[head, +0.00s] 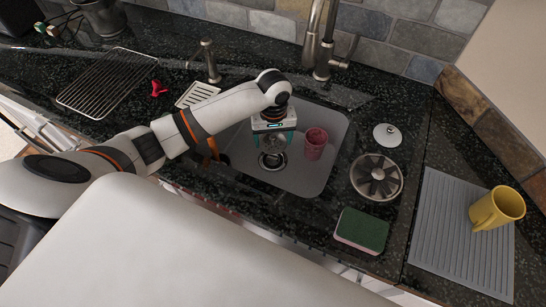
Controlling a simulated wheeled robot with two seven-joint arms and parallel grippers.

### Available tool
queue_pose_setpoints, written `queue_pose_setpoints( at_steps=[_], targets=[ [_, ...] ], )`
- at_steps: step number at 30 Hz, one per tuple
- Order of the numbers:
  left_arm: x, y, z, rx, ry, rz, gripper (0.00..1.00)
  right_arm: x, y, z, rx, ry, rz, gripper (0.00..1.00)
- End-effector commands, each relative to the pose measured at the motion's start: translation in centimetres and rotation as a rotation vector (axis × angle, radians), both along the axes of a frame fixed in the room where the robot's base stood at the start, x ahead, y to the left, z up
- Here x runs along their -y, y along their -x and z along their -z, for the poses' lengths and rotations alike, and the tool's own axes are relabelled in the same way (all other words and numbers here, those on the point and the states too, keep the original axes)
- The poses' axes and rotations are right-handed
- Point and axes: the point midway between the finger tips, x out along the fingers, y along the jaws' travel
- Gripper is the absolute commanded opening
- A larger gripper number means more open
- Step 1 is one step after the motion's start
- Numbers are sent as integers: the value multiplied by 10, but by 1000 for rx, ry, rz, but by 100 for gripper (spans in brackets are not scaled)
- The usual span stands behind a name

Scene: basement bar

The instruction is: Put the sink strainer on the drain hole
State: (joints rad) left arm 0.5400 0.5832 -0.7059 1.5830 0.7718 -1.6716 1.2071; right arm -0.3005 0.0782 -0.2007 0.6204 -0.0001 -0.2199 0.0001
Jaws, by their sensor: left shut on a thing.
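My left gripper (275,143) reaches down into the grey sink (320,180), with its teal fingers just above the drain hole (271,161). It is shut on a small grey metal piece, which looks like the sink strainer (274,141). Its shape is partly hidden by the fingers. The drain hole shows as a dark ring with a metal rim just below the strainer in the picture. I cannot tell whether the strainer touches it. My right gripper is not in view.
A pink cup (315,142) stands in the sink close right of my gripper. Right of the sink are a white lid (387,135), a round slotted metal piece (377,178), a sponge (362,231) and a yellow mug (497,208) on a ribbed mat (445,235). A faucet (322,50) stands behind.

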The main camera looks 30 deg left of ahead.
Motion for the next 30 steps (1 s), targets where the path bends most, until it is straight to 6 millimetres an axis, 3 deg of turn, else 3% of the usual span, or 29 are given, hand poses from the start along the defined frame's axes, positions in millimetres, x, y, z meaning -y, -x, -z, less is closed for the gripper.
queue_pose_setpoints(
  at_steps=[4,16,29,30],
  targets=[
    [-1,1,29,-5,-3,0,53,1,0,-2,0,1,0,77],
    [0,1,76,-2,-2,0,53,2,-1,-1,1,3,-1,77],
    [0,1,84,-1,-2,1,53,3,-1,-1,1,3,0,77],
    [-1,1,83,0,-2,1,80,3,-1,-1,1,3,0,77]
  ],
)
